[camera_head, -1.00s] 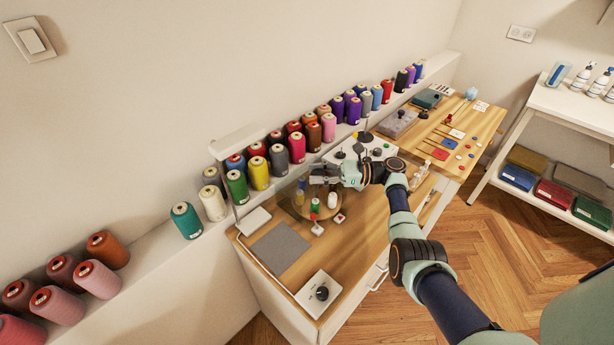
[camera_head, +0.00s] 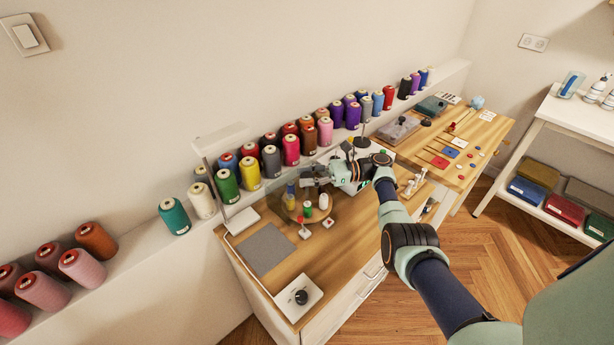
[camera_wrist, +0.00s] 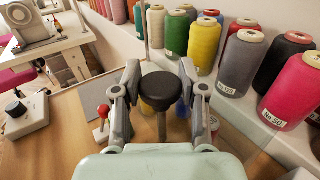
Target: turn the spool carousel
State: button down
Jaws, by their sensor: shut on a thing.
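The spool carousel (camera_head: 318,218) is a low round platform on the wooden bench. A white spool (camera_head: 323,202), a green spool (camera_head: 308,210) and a blue-and-yellow one (camera_head: 291,197) stand on it. My gripper (camera_head: 308,183) is over the carousel, reaching in from the right. In the wrist view, my gripper's fingers (camera_wrist: 160,80) are shut on a dark round knob (camera_wrist: 160,90) on an upright post, one finger on each side. My gripper's body hides most of the carousel in that view.
A red-topped pointer on a small white base (camera_head: 303,232) stands close in front of the carousel. A lamp (camera_head: 220,135), a grey mat (camera_head: 265,249) and a dial box (camera_head: 299,297) are to the left. Thread cones (camera_head: 228,186) line the ledge behind.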

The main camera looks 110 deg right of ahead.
jog(key=c, duration=0.6)
grip_release()
jog(key=shift+c, duration=0.2)
jog(key=shift+r, duration=0.1)
notch_tip(320, 180, up, 10)
jog(key=shift+f, duration=0.1)
